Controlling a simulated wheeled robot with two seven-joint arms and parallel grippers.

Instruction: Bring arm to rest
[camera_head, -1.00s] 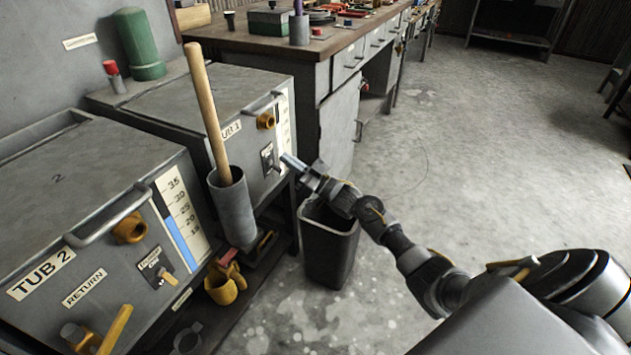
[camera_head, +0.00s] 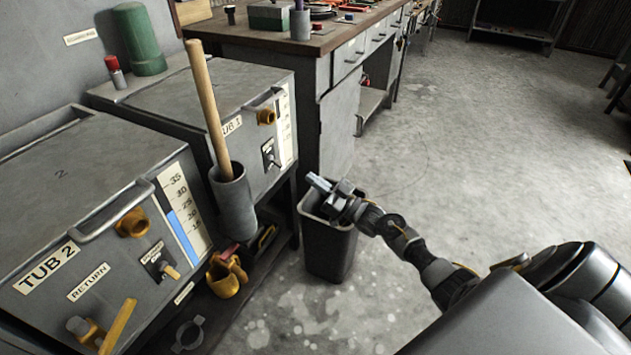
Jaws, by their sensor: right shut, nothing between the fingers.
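My right arm comes in from the lower right. Its gripper (camera_head: 322,184) is shut and empty, and in the picture it lies over the top of a dark bin (camera_head: 328,250). It is apart from the tub fronts. My left gripper does not show.
At left stand tub 2 (camera_head: 90,230) and tub 1 (camera_head: 215,100), with valves and switches in front. A grey holder (camera_head: 234,205) with a wooden handle (camera_head: 205,105) hangs before tub 1. A workbench (camera_head: 300,40) stands behind. The floor (camera_head: 470,150) at right is clear.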

